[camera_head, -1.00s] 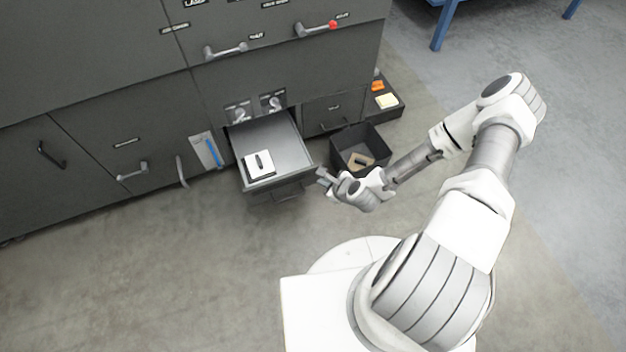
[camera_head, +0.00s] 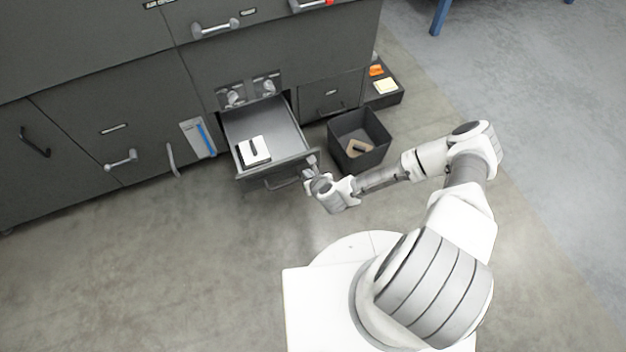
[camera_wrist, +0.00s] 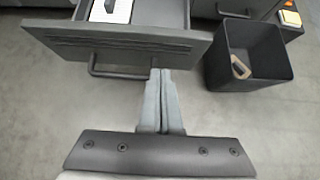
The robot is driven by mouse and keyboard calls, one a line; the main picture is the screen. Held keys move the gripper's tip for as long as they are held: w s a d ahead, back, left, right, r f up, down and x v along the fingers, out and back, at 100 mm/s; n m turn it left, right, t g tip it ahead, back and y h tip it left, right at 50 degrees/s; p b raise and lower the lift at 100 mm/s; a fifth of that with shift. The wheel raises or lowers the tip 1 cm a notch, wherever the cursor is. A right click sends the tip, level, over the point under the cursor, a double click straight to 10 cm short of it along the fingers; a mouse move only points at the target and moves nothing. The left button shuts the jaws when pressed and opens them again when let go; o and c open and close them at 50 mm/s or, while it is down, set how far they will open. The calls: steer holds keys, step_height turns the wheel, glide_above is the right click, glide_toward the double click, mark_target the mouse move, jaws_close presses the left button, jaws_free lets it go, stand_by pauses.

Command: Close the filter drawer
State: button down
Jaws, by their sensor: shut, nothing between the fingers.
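The filter drawer (camera_head: 268,140) stands pulled out of the dark cabinet at floor level. Inside it, near its front left, lies a white block with a dark slot (camera_head: 254,151). Its front panel (camera_wrist: 120,41) and bar handle (camera_wrist: 108,73) show in the wrist view. My gripper (camera_head: 311,165) is shut and empty at the right end of the drawer front. In the wrist view my fingertips (camera_wrist: 160,75) are together just below the panel's lower edge, right of the handle. I cannot tell whether they touch the panel.
A black open bin (camera_head: 359,139) with a tan item inside stands right of the drawer, close to my gripper. Behind it is a low dark tray (camera_head: 385,98) with orange and yellow items.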

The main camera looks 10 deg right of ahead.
mark_target(299, 160)
steer(key=w, duration=0.1)
steer(key=w+f, duration=0.1)
steer(key=w+a+b, duration=0.1)
steer(key=w, duration=0.1)
steer(key=shift+f, duration=0.15)
steer(key=shift+w+a, duration=0.2)
steer(key=shift+w, duration=0.3)
steer(key=shift+w, duration=0.1)
